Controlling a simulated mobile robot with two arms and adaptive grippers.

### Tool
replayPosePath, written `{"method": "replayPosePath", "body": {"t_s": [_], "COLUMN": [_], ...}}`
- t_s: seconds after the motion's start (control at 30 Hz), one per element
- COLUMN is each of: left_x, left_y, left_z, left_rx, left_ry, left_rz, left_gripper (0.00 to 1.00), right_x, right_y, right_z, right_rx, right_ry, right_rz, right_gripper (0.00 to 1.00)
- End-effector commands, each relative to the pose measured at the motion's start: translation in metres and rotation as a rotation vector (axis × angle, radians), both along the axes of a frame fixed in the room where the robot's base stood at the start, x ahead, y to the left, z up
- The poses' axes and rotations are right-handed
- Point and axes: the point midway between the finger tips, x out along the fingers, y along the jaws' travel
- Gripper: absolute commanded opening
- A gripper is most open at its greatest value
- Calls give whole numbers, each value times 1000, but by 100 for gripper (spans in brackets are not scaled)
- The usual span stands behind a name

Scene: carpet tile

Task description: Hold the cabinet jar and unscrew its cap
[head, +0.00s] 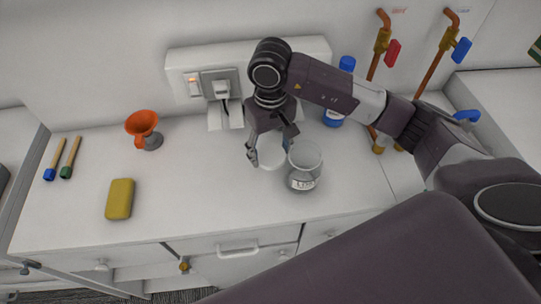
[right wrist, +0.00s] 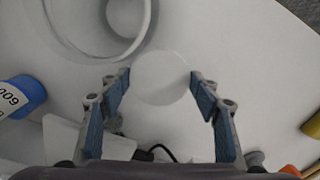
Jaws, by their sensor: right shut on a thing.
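A clear glass jar (head: 305,170) with a dark-printed label stands upright on the white counter, its mouth uncovered. Its round glass edge also shows at the top of the right wrist view (right wrist: 151,22). My right gripper (head: 268,153) points down just left of the jar. It is shut on a white round cap (head: 271,158), which lies between its blue-padded fingers in the right wrist view (right wrist: 160,80). The cap is apart from the jar, at or just above the counter; the exact gap cannot be told. My left gripper is not in view.
A blue bottle (head: 333,117) stands behind the jar, near copper pipes with red and blue valve handles (head: 392,52). An orange funnel-like object (head: 142,124), a yellow sponge (head: 120,199) and two brushes (head: 69,158) lie left. A socket panel (head: 220,84) is behind. The counter's left middle is clear.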

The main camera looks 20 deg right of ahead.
Motion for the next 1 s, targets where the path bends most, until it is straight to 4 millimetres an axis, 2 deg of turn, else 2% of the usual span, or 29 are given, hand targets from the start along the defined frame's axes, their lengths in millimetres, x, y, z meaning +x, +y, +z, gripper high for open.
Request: {"method": "replayPosePath", "body": {"t_s": [0.13, 0.33, 0.77, 0.8, 0.93, 1.0], "left_x": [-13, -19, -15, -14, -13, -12], "left_y": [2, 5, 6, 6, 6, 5], "left_z": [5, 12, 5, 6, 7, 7], "left_rx": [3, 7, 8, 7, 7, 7], "left_ry": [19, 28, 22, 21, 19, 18], "left_rz": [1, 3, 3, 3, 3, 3], "left_gripper": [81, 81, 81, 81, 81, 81], "right_x": [-2, -1, 0, 0, 0, 0], "right_y": [0, 1, 0, 0, 0, 0], "right_z": [-13, -38, -45, -44, -43, -43], "right_rx": [0, 1, 0, 0, 0, 0], "right_ry": [3, 1, -2, -2, -1, -1], "right_rz": [1, 1, 1, 1, 1, 1], "right_gripper": [28, 28, 28, 59, 74, 75]}}
